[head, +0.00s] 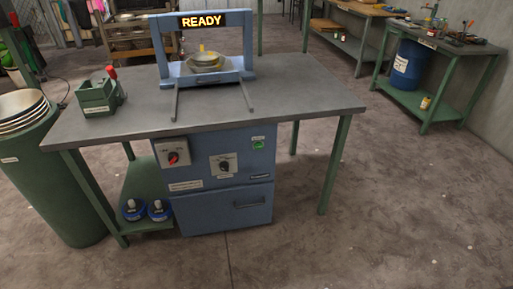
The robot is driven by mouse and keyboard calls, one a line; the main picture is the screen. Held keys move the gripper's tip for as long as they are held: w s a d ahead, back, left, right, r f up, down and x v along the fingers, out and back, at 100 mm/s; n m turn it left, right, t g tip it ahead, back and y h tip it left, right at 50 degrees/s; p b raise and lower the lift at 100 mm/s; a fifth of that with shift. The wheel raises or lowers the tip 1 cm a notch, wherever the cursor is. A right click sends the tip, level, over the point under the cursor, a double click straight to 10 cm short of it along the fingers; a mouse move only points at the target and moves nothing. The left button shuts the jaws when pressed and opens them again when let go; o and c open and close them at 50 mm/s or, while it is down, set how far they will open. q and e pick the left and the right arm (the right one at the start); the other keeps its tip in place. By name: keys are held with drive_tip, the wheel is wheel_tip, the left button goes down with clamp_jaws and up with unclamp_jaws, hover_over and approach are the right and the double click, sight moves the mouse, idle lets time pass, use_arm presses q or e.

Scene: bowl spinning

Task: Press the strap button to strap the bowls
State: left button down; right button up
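A blue strapping machine has an arch frame (248,45) standing on the grey workbench (310,90). Its sign (202,21) reads READY. A small stack of bowls (206,61) sits under the arch, with something yellow at its top. On the blue cabinet (225,205) below the bench top are a small green button (258,144), a black dial (224,166) and a red knob (173,158) on a grey box. Their labels are too small to read, so I cannot tell which one is the strap button. Neither of my grippers is in view.
A green bin (55,185) with stacked bowls (22,108) stands left of the bench. A small green box (97,97) sits on the bench's left side. Other benches and a blue drum (408,65) are at the back right. The floor in front and right is clear.

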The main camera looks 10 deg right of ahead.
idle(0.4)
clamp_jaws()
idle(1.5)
